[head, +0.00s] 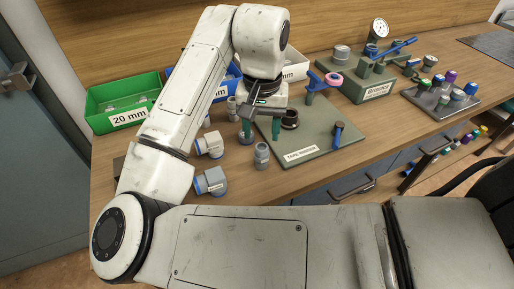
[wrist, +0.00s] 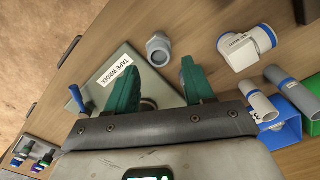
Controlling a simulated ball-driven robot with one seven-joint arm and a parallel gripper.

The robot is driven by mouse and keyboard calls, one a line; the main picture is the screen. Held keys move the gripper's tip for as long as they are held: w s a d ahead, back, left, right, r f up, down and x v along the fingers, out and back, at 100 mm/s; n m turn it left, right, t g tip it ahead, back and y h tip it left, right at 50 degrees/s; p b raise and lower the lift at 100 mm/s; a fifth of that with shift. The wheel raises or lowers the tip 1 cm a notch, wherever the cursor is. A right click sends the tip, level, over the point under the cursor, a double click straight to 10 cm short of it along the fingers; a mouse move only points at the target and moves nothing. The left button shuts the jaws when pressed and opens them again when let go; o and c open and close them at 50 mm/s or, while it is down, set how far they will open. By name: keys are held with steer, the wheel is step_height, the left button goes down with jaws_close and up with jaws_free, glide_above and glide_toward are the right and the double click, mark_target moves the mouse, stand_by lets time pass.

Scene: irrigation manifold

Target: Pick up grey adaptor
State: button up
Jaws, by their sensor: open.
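A small grey adaptor (head: 261,155) stands on the wooden table at the left front edge of the tape-winder board. In the wrist view, the grey adaptor (wrist: 158,48) lies just beyond my fingertips, roughly between their lines. My gripper (head: 260,132) is open and empty, pointing down above and behind the adaptor in the head view. Its green fingers also show in the wrist view (wrist: 160,75), spread apart with nothing between them. I cannot tell the exact height gap.
The tape-winder board (head: 312,151) carries a blue-handled post. A green 20 mm bin (head: 104,122) and a blue bin (head: 172,90) stand behind. A gauge stand (head: 376,88) is at the back right.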

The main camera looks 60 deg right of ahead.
mark_target(262, 157)
step_height(262, 157, down, 10)
steer(key=shift+d+f+b, duration=0.1)
steer(key=shift+d+b, duration=0.05)
steer(key=shift+b, duration=0.4)
steer(key=c, duration=0.8)
